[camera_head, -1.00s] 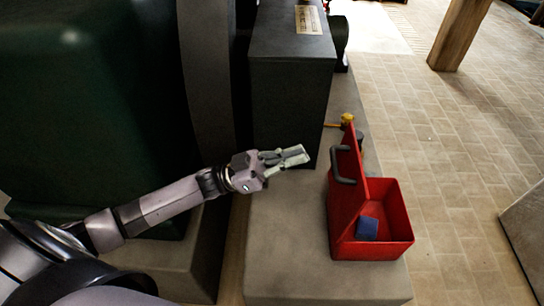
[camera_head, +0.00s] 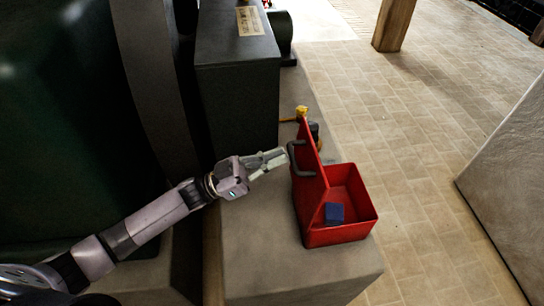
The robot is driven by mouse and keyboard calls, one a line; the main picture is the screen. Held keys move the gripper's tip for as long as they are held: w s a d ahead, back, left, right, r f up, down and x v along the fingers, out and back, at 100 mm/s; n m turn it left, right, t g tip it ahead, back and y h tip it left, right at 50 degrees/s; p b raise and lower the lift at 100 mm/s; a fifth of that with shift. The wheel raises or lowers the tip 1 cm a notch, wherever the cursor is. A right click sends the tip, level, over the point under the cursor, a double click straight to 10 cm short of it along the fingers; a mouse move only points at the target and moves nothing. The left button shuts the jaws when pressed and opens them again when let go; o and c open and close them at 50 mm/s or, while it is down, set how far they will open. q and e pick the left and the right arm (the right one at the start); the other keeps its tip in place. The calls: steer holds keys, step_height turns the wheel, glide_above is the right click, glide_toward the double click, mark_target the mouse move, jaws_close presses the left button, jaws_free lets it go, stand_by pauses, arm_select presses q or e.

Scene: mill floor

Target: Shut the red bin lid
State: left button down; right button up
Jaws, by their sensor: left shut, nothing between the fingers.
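The red bin (camera_head: 345,233) stands on a concrete ledge. Its red lid (camera_head: 308,180) is raised upright on the bin's left side, with a dark grey handle (camera_head: 297,160) on its left face. The bin is open at the top, and a blue block (camera_head: 334,213) lies inside. My left gripper (camera_head: 277,158) is shut and empty, just left of the handle at about its height in the picture. I cannot tell whether the fingertips touch the handle. My right gripper is not in view.
A dark grey box (camera_head: 238,90) with a label plate stands behind my gripper on the concrete ledge (camera_head: 270,255). A yellow-topped item (camera_head: 301,112) is behind the lid. A wooden post (camera_head: 393,22) stands on the tiled floor, and a pale block (camera_head: 510,165) is at the right.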

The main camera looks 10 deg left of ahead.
mark_target(295, 158)
arm_select(q)
steer(key=d+y+p, duration=0.1)
steer(key=w+d+r+p, duration=0.1)
steer(key=d+y+p, duration=0.1)
steer(key=d+p, duration=0.1)
steer(key=shift+w+r+g+y, duration=0.25)
steer(key=shift+r+g+y, duration=0.05)
steer(key=shift+r+g, duration=0.1)
steer(key=w+d+f+y, duration=0.1)
steer(key=w+d+f, duration=0.1)
steer(key=d, duration=0.4)
steer(key=w+d+f+g+y+p, duration=0.1)
steer(key=w+d+f+y, duration=0.1)
steer(key=d+f, duration=0.3)
steer(key=w+d+f+y+p, duration=0.1)
steer(key=w+d+f, duration=0.2)
steer(key=d, duration=0.4)
steer(key=shift+w+d+f+g, duration=0.15)
steer(key=shift+w+f+g, duration=0.25)
steer(key=shift+f, duration=0.25)
steer(key=s+a+r+p, duration=0.1)
steer(key=a+r+p, duration=0.3)
steer(key=r, duration=0.8)
steer(key=shift+s+a, duration=0.2)
steer(key=shift+s, duration=0.1)
